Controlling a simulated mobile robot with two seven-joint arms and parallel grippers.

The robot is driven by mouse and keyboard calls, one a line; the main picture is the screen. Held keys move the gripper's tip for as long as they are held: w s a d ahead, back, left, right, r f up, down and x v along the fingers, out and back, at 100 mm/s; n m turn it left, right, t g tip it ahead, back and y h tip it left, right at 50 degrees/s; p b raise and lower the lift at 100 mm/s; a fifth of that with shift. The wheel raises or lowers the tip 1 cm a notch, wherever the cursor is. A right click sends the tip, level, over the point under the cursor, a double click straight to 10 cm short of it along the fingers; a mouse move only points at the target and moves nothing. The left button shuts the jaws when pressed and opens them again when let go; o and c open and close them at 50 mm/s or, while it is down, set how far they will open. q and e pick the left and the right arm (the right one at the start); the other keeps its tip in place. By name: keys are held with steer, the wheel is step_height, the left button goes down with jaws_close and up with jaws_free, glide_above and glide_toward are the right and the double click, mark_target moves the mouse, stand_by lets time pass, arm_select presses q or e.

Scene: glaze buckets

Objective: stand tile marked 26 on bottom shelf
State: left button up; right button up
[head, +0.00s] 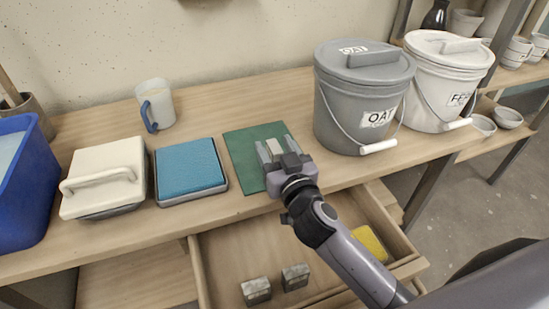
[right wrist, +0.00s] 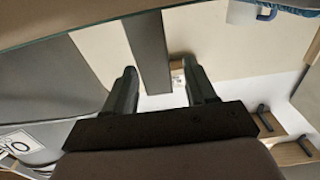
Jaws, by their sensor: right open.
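My right gripper (head: 273,148) is open above the green mat (head: 245,137) on the bench. A small pale patch shows between its fingers in the head view; I cannot tell whether it is a tile or part of the hand. In the right wrist view the fingers (right wrist: 165,92) are apart, with a dark bar running behind the gap; neither finger visibly grips anything. I can read no 26 anywhere. A lower wooden surface (head: 135,284) shows below the bench at left, and a lower shelf (head: 497,140) at right; I cannot tell which is the bottom shelf. My left gripper is out of view.
A grey OAT bucket (head: 342,118) and a white bucket (head: 425,96) stand right of the mat. A blue sponge tray (head: 190,168), white-handled block (head: 105,172), mug (head: 156,103) and blue bin (head: 27,190) are left. An open drawer (head: 225,262) juts out below, holding grey blocks (head: 256,291).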

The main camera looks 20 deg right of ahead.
steer(key=shift+w, duration=0.5)
jaws_close()
